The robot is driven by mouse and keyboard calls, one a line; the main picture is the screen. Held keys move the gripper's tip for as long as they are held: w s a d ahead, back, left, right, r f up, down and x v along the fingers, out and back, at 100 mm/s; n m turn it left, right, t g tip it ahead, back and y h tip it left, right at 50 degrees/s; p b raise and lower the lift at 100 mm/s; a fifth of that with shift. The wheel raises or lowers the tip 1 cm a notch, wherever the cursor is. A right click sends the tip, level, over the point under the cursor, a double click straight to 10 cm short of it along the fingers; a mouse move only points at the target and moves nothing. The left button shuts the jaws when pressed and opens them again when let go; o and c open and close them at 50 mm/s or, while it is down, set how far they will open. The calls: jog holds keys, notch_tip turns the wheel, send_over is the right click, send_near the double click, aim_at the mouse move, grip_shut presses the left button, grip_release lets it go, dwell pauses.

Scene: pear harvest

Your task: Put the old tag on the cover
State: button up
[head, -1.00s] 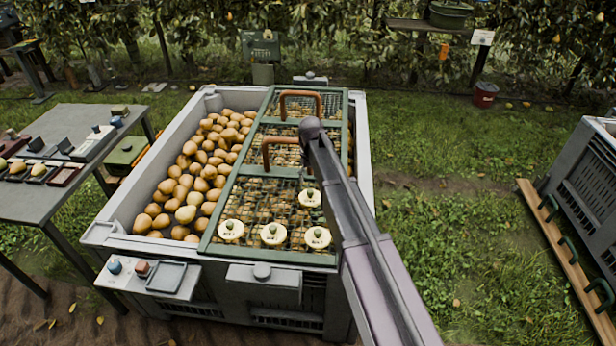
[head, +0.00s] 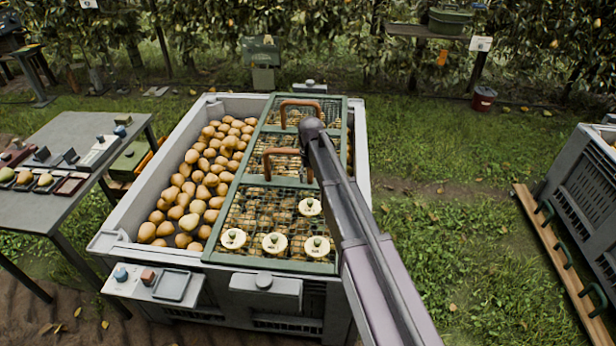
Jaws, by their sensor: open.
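The cover is a green-framed wire mesh lid (head: 212,248) over the right part of a grey bin, with two brown handles. I cannot tell which, if any, is the old tag; the marks are too small to read. My arm reaches over the right side of the cover and hides part of it. My gripper does not show.
The grey bin (head: 125,215) holds many pears left of the cover. A small tray (head: 172,286) sits on its front ledge. A table (head: 95,170) with pears and small boxes stands left. An orange tag (head: 442,58) hangs under a back shelf.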

dwell(0.4)
jog(key=s+d+m, duration=0.4)
jog(key=s+d, duration=1.8)
jog(key=s, duration=0.3)
jog(key=shift+s, duration=0.25)
jog(key=shift+c, duration=0.2)
